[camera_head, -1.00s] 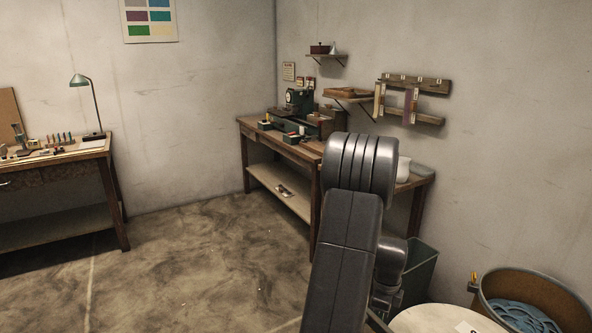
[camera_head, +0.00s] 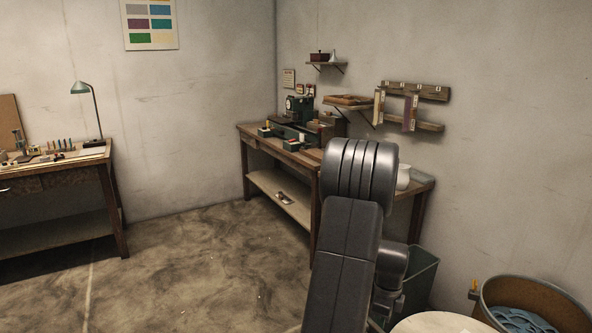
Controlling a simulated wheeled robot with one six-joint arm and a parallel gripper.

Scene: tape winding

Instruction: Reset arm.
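My arm, with dark grey links, rises from the bottom centre of the head view and ends in a ribbed, rounded joint at its top. The arm stands in front of the right-hand workbench (camera_head: 283,200) and hides part of it. My gripper does not show clearly in this view, so its fingers cannot be seen.
A green machine (camera_head: 297,123) stands on the right bench, below wall shelves. A left bench (camera_head: 60,180) carries a lamp (camera_head: 86,95) and small tools. A dark bin (camera_head: 422,275), a round pale top (camera_head: 440,323) and a large drum (camera_head: 530,300) stand at lower right. The middle floor is open.

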